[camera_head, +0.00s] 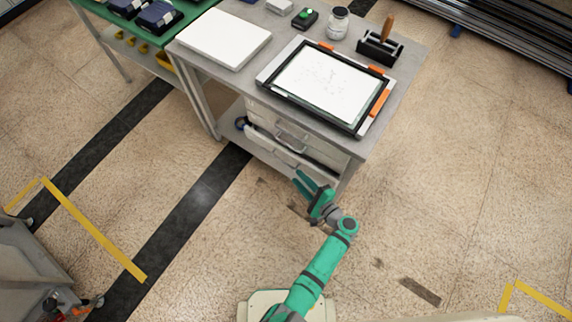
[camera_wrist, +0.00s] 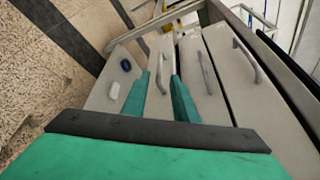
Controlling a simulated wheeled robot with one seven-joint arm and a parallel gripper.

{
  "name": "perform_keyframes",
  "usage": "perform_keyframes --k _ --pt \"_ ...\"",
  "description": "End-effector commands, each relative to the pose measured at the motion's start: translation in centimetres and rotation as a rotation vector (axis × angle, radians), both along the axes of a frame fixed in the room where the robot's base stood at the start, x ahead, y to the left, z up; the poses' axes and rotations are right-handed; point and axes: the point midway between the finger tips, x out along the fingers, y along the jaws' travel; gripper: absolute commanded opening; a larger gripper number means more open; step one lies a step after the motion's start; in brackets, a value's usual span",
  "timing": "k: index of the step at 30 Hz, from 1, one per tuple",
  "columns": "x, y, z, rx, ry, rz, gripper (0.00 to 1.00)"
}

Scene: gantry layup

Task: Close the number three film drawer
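A cabinet of pale drawers sits under the grey workbench. In the wrist view its fronts appear side by side with bar handles: one at the right (camera_wrist: 250,62), one in the middle (camera_wrist: 207,72), and one nearest my gripper (camera_wrist: 160,75). In the head view, the lowest visible front (camera_head: 270,147) appears to stand out from the upper drawer (camera_head: 280,125). No drawer numbers can be read. My gripper (camera_wrist: 164,82) is open, its green fingers on either side of the nearest handle's line; contact cannot be told. In the head view my gripper (camera_head: 301,180) is before the lower drawer.
The grey bench top (camera_head: 405,75) holds a framed light panel (camera_head: 330,85), a white slab (camera_head: 222,38), a jar (camera_head: 338,22) and a roller (camera_head: 381,45). Floor at right is clear.

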Motion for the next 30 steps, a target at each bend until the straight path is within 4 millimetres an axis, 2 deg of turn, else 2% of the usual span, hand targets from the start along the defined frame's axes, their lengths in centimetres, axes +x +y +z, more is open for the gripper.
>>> perform_keyframes --k 9,15,21,29,30 --pt "4.4 3.2 -1.2 -0.004 0.001 0.004 0.26" --pt "6.5 4.7 -1.8 -0.003 0.001 0.001 0.26" --pt "7.5 5.3 -2.1 -0.005 0.002 0.0 0.26" --pt "7.6 5.4 -2.1 -0.005 0.002 0.0 0.26" --pt "7.6 5.4 -2.1 -0.005 0.002 0.0 0.21"
